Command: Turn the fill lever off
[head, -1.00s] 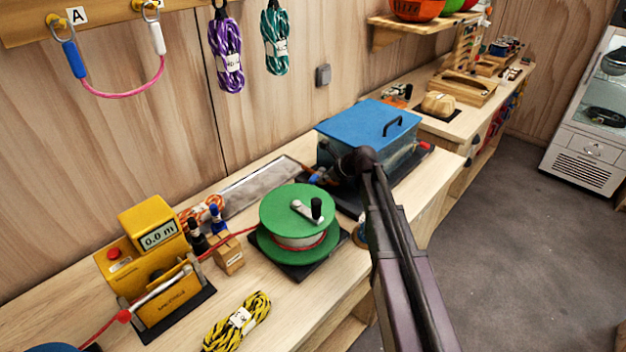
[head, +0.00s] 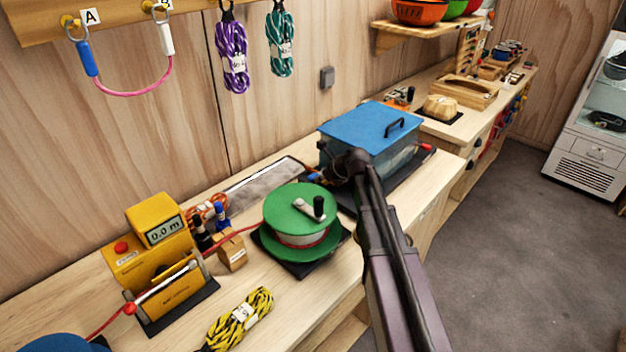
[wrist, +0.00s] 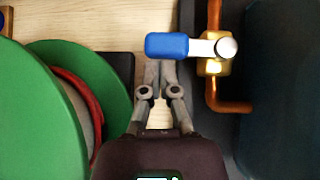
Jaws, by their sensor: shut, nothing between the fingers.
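The fill lever (wrist: 190,45) has a blue grip and a silver arm, and sits on a brass valve (wrist: 213,67) with copper pipe. In the wrist view the lever points left, across the pipe line. My gripper (wrist: 160,66) is shut and empty, with its fingertips just below the blue grip in the picture; I cannot tell whether they touch it. In the head view a bit of the blue grip (head: 314,177) shows beside the tank with a blue lid (head: 365,130). My arm hides most of the valve there.
A green rope spool (head: 295,207) with a crank stands close to the left of my gripper. A yellow meter (head: 155,255) reading 0.0 m and a yellow-black rope bundle (head: 240,317) are farther left. A grey tray (head: 262,187) lies behind the spool.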

